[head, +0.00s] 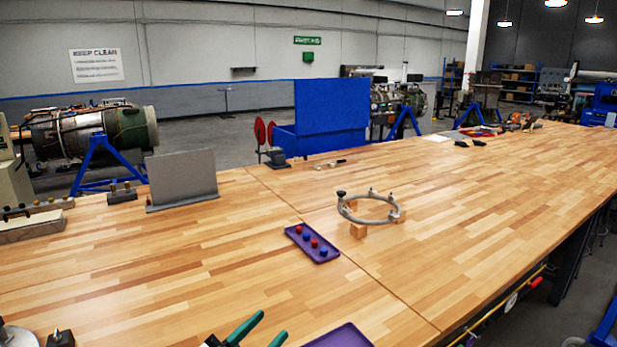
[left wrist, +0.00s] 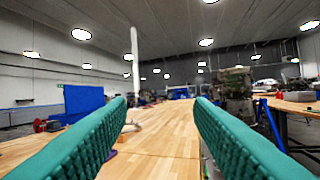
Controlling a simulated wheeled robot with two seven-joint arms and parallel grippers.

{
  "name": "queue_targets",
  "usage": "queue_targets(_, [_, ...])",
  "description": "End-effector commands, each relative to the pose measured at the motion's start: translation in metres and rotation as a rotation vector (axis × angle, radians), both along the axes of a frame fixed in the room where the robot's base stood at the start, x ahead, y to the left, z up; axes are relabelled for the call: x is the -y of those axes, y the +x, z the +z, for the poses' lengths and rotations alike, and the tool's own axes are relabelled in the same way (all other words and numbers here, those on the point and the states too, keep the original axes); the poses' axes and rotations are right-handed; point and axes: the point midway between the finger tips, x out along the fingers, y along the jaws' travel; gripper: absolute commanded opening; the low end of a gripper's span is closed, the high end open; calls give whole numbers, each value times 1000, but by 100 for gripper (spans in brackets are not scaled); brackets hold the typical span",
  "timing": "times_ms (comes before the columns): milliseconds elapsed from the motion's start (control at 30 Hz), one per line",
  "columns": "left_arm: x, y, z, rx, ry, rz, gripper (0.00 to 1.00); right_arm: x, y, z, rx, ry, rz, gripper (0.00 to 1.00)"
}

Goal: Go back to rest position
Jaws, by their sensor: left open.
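My left gripper (head: 258,334) shows at the bottom edge of the head view, with its two green fingers apart and nothing between them. In the left wrist view its two ribbed green fingers (left wrist: 160,128) stand wide apart, facing out over the wooden table (left wrist: 166,141). My right gripper is in neither view. In the head view a grey metal ring (head: 351,217) rests on wooden blocks on the table (head: 230,275). A purple tray (head: 331,256) with several small red and blue pieces lies to the left of the ring. All of these are apart from my left gripper.
A second purple tray (head: 345,338) is cut off at the bottom edge, right beside my left gripper. A grey upright plate (head: 183,178) stands at the table's left back. A blue panel (head: 331,104) stands behind the table. The table's middle right is clear.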

Motion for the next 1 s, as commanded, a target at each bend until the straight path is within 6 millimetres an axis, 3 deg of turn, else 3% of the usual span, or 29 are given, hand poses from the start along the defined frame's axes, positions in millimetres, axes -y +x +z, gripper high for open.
queue_targets(67, [-32,0,-4,-50,-76,227,47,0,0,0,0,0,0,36])
queue_targets(167, [-78,-6,-31,-198,-83,506,47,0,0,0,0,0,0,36])
queue_targets(267, [-116,-31,-78,-436,-4,719,47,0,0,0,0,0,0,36])
queue_targets(333, [-133,-58,-114,-622,86,802,47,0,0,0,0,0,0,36])
queue_targets(400, [-141,-88,-143,-789,179,830,47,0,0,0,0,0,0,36])
queue_targets(600, [-142,-158,-189,-1111,387,768,47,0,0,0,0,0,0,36])
queue_targets(900, [-129,-248,-215,-1417,609,536,47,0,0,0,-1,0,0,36])
queue_targets(933, [-127,-257,-216,-1442,628,506,47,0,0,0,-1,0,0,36])
queue_targets(1000, [-126,-248,-244,-1443,634,509,47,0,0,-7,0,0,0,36])
